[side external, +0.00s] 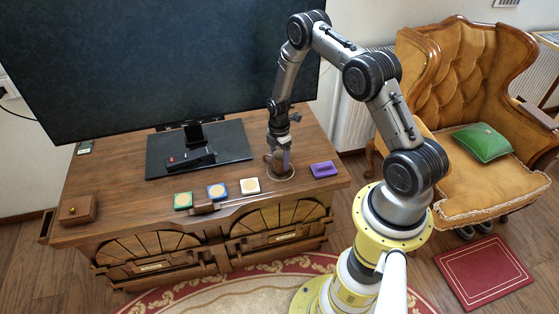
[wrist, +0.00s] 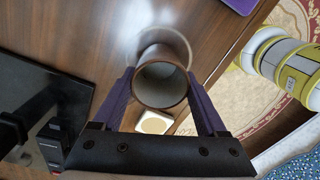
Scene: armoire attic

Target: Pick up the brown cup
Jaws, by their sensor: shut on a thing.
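The brown cup stands on the wooden cabinet top. In the wrist view I look down into the open mouth of the brown cup (wrist: 161,82), which sits between the two purple fingers of my gripper (wrist: 163,90). The fingers press on its two sides.
A purple block (side external: 324,169) lies close to the right of my gripper. Green (side external: 183,201), blue (side external: 216,191) and white (side external: 250,186) coasters lie to the left. A small wooden box (side external: 77,210) sits at the far left. A large television (side external: 160,60) stands behind.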

